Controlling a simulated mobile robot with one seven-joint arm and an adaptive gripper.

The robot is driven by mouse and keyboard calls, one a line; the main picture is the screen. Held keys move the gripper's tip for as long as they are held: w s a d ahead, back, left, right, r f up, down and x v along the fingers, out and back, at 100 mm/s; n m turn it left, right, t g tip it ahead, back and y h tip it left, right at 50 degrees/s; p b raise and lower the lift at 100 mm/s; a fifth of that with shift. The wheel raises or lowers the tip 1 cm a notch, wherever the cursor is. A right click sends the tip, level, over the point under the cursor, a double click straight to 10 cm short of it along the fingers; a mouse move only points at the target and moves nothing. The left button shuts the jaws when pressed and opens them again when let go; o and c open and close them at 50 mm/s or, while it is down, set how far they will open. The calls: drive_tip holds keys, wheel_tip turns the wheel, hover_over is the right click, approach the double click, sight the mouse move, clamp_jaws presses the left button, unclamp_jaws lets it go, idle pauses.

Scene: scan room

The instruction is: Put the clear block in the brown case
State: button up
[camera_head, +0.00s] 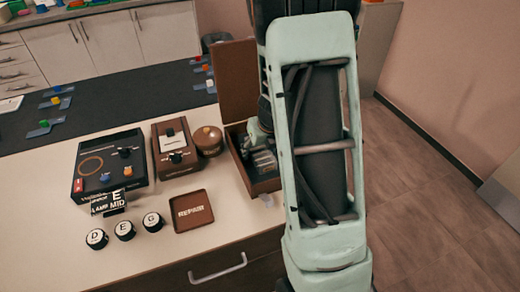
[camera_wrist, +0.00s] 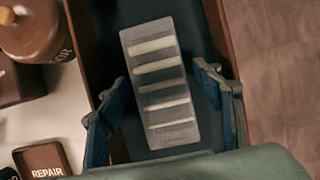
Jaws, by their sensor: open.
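The clear block (camera_wrist: 160,85) is a translucent slab with several pale bars across it. It lies inside the brown case (camera_wrist: 228,45), on the dark lining. In the head view the block (camera_head: 264,160) shows near the front of the brown case (camera_head: 235,75), whose lid stands open at the back. My gripper (camera_wrist: 163,103) is open, with one finger on each side of the block and a visible gap to both. In the head view my arm hides most of the gripper and the right part of the case.
Left of the case are a round brown pot (camera_head: 208,141), a brown device (camera_head: 175,150), a black panel (camera_head: 109,168) and a brown REPAIR tray (camera_head: 192,211). Several lettered knobs, including one marked D (camera_head: 97,239), stand at the front. The counter's front left is clear.

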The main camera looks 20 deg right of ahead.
drive_tip(key=p+v, duration=0.5)
drive_tip(key=v, duration=0.7)
drive_tip(key=shift+r, duration=0.1)
